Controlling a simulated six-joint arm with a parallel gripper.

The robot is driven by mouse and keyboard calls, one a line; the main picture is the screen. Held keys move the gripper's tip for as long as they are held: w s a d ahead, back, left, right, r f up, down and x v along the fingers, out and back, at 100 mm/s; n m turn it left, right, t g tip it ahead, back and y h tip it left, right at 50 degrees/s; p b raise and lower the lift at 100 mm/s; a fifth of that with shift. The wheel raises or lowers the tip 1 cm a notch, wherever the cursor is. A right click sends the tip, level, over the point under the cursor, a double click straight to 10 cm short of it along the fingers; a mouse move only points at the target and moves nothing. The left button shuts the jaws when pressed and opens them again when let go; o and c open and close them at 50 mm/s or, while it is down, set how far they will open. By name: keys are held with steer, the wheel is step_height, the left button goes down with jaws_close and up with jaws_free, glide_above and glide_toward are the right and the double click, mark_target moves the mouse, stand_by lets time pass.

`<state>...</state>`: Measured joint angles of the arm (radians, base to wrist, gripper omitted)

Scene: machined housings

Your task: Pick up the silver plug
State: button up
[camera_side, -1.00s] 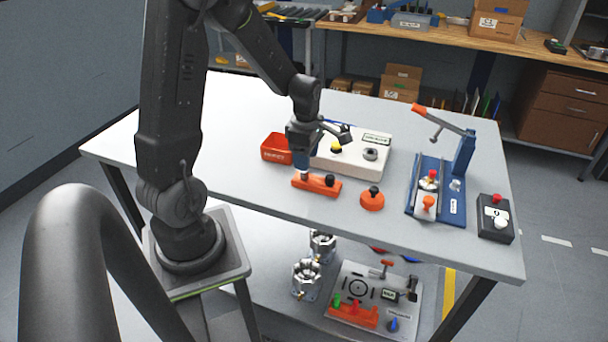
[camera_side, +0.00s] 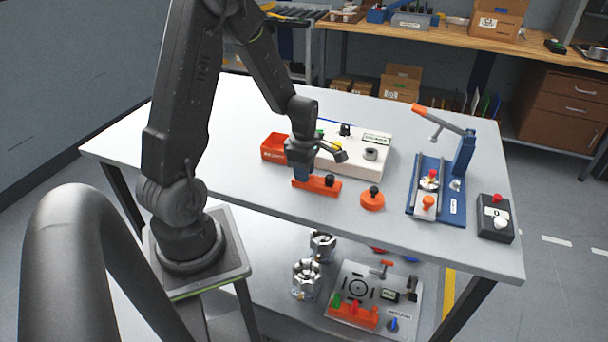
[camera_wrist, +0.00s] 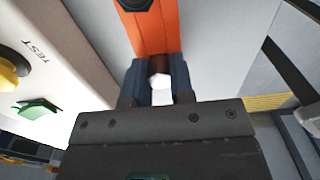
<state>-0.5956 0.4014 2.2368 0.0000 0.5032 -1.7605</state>
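The silver plug (camera_wrist: 159,81) shows in the wrist view as a pale, bright round end between my two fingers. It is at one end of an orange holder (camera_wrist: 150,30), also seen in the side view (camera_side: 317,188). My gripper (camera_wrist: 160,85) points down over that end, with one finger on each side of the plug. In the side view my gripper (camera_side: 301,175) is low over the holder's left end and hides the plug. The fingers stand apart by about the plug's width; whether they press on it I cannot tell. A black knob (camera_side: 330,180) is on the holder's other end.
A red bin (camera_side: 275,148) and a white test box (camera_side: 372,158) stand close behind my gripper. An orange round piece with a black knob (camera_side: 372,200) is to the right. Further right are a blue lever fixture (camera_side: 455,207) and a black button box (camera_side: 495,228).

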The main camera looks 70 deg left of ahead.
jaws_close()
steer(key=shift+r, duration=0.1)
